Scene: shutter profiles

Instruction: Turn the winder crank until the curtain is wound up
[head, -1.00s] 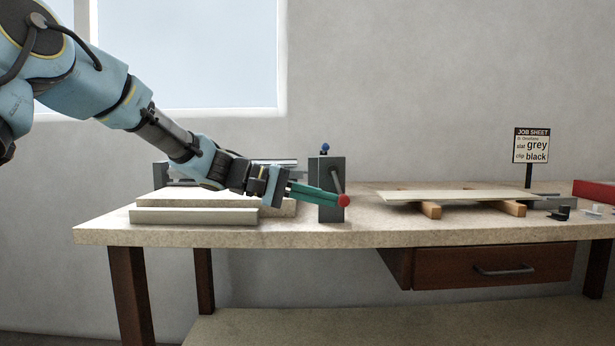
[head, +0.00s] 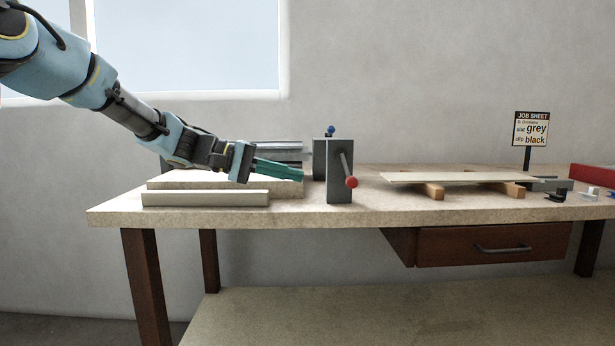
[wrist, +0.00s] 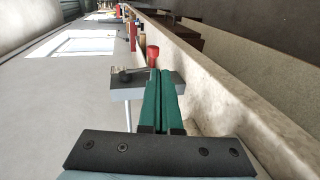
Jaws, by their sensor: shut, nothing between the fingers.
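The winder stands on the bench as dark grey upright blocks (head: 340,187). Its crank arm (head: 345,164) slants down to a red knob (head: 351,182) on the right side. My gripper (head: 301,171) has green fingers, shut and empty, left of the front block and apart from the knob. In the wrist view the shut fingers (wrist: 160,75) point toward the red knob (wrist: 152,54), which shows beyond their tips. A silvery roller (head: 272,150) lies behind my gripper, partly hidden by it. I cannot tell how much curtain is wound on it.
Pale profiles (head: 206,198) lie on the bench at left. A long slat (head: 455,178) rests on wooden blocks (head: 434,191) at right, near a job sheet sign (head: 531,128) reading grey slat, black clip. Small clips (head: 556,196) and a red box (head: 592,176) are at far right.

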